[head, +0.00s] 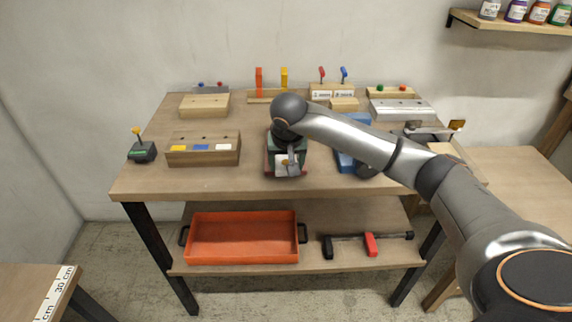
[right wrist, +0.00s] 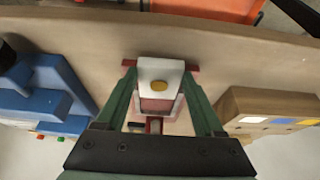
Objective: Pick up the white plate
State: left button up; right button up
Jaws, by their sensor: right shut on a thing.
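The white plate (right wrist: 161,68) has a round yellow spot on it and shows between the two green fingers in the right wrist view. My right gripper (right wrist: 160,80) is shut on the white plate, with one finger at each side. A red part shows under and beside the plate; I cannot tell whether the plate still touches it. In the head view my right gripper (head: 287,158) is at the middle of the table's front part and hides most of the plate. My left gripper is not in view.
A wooden block with coloured tiles (head: 203,149) stands to the left, a blue fixture (head: 345,161) to the right. The wooden table (head: 220,182) carries several more fixtures along its back. An orange tray (head: 243,238) and a red-and-black clamp (head: 370,244) lie on the lower shelf.

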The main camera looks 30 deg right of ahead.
jog(key=c, duration=0.8)
jog(key=shift+r, duration=0.1)
